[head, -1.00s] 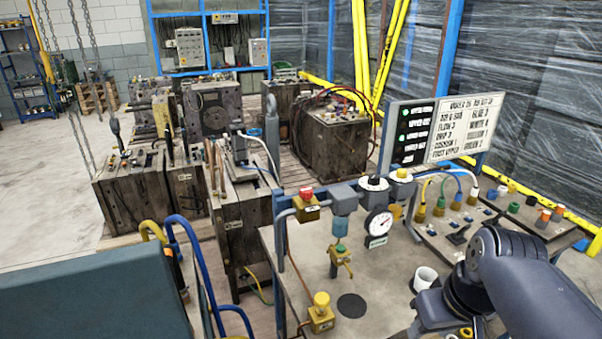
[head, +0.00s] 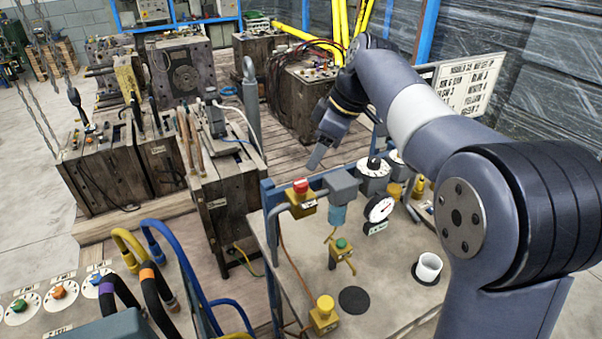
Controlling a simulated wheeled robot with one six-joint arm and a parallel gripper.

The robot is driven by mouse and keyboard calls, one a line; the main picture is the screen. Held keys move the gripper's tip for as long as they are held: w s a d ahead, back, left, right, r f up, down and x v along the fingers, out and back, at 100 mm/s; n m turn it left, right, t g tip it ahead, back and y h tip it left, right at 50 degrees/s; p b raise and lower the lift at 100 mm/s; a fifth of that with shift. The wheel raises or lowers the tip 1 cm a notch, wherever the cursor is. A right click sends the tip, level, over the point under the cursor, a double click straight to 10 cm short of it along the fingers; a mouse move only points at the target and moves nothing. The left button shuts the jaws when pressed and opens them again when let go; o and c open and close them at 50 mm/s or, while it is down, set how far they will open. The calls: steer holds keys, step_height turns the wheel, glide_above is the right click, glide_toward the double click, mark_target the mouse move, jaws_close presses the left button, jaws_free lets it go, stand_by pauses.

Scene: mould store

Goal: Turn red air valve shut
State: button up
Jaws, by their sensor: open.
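The red air valve (head: 301,187) is a red knob on a yellow body, mounted at the left end of the pipe fitting row on the blue frame. My gripper (head: 318,160) is just above and to the right of the valve in the picture, pointing down. It is open and empty. One finger shows clearly; the other is largely hidden. A gap shows between the finger and the red knob, so they look apart. How far the finger is from the knob in depth I cannot tell.
Right of the valve are a grey regulator (head: 340,186), a black-and-white dial (head: 374,170) and a round gauge (head: 379,209). Below stand a green-topped yellow valve (head: 341,252) and a yellow knob (head: 325,305). A white cup (head: 428,268) stands on the bench. Hoses (head: 170,262) loop at lower left.

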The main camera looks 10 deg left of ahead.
mark_target(301, 182)
steer(key=x, duration=0.9)
steer(key=shift+f+p, duration=0.15)
steer(key=shift+p, duration=0.25)
steer(key=c, duration=1)
steer(key=shift+o, duration=0.2)
